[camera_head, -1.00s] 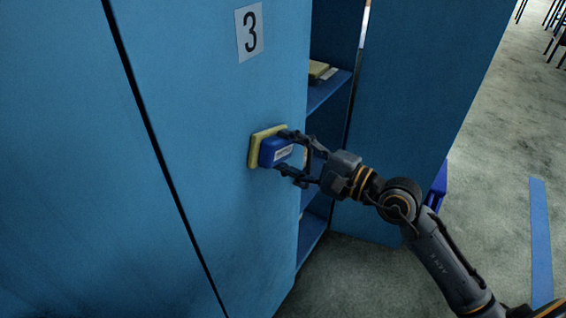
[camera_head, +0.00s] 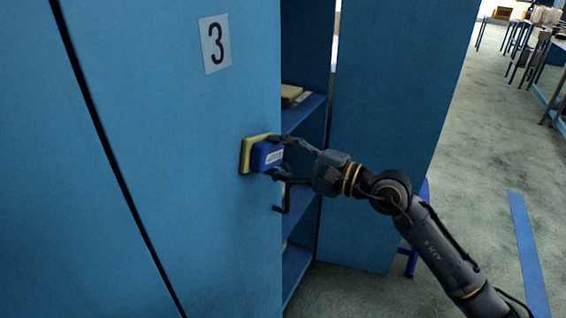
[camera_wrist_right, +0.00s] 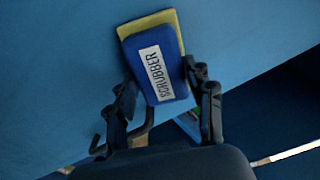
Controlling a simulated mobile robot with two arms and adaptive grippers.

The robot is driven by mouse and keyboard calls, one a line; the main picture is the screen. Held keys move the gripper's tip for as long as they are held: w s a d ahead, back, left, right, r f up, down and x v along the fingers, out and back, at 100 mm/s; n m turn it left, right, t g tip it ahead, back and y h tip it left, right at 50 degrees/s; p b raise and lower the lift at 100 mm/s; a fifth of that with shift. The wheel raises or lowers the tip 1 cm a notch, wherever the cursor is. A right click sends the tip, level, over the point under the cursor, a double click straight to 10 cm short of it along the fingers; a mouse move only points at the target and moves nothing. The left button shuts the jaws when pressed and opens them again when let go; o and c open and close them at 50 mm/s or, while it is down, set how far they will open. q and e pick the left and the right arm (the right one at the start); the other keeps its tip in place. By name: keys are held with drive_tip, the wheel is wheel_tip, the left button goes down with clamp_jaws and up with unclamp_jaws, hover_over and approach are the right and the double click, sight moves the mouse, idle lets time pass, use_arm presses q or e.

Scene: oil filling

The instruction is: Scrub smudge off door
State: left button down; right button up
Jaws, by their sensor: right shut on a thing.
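The scrubber (camera_head: 267,156) is a blue block with a white label and a yellow pad. Its pad faces the blue cabinet door (camera_head: 190,150) marked "3" and appears to be against it. My right gripper (camera_head: 277,157) is shut on the scrubber, with one finger above and one below. My left gripper is not in view.
The cabinet stands open right of the door, with blue shelves (camera_head: 303,112) and a yellowish item (camera_head: 291,93) on the upper one. A second blue panel (camera_head: 390,130) stands further right. Grey floor (camera_head: 480,150) with a blue stripe (camera_head: 529,250) lies beyond, with tables at the far right.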

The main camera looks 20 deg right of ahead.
sight(265, 165)
drive_tip(key=shift+a+f, duration=0.15)
drive_tip(key=shift+a, duration=0.05)
drive_tip(key=shift+c, duration=0.5)
drive_tip(key=shift+s+a+p, duration=0.3)
drive_tip(key=shift+a+p, duration=0.15)
drive_tip(key=shift+p, duration=0.25)
drive_tip(key=shift+s+a+r, duration=0.2)
drive_tip(key=shift+s+a, duration=0.05)
drive_tip(key=shift+a, duration=0.1)
drive_tip(key=shift+s+a+p, duration=0.45)
drive_tip(key=shift+a+p, duration=0.15)
drive_tip(key=shift+p, duration=0.05)
drive_tip(key=shift+s+a+r+p, duration=0.1)
drive_tip(key=shift+s+a+p, duration=0.35)
drive_tip(key=shift+a, duration=0.1)
drive_tip(key=shift+s+a, duration=0.25)
drive_tip(key=shift+a, duration=0.05)
drive_tip(key=shift+s+a+p, duration=0.35)
drive_tip(key=shift+s+a, duration=0.2)
drive_tip(key=shift+a, duration=0.2)
drive_tip(key=shift+s+a+p, duration=0.4)
drive_tip(key=shift+s+a, duration=0.2)
drive_tip(key=shift+a, duration=0.1)
drive_tip(key=shift+s+a, duration=0.55)
drive_tip(key=shift+a, duration=0.2)
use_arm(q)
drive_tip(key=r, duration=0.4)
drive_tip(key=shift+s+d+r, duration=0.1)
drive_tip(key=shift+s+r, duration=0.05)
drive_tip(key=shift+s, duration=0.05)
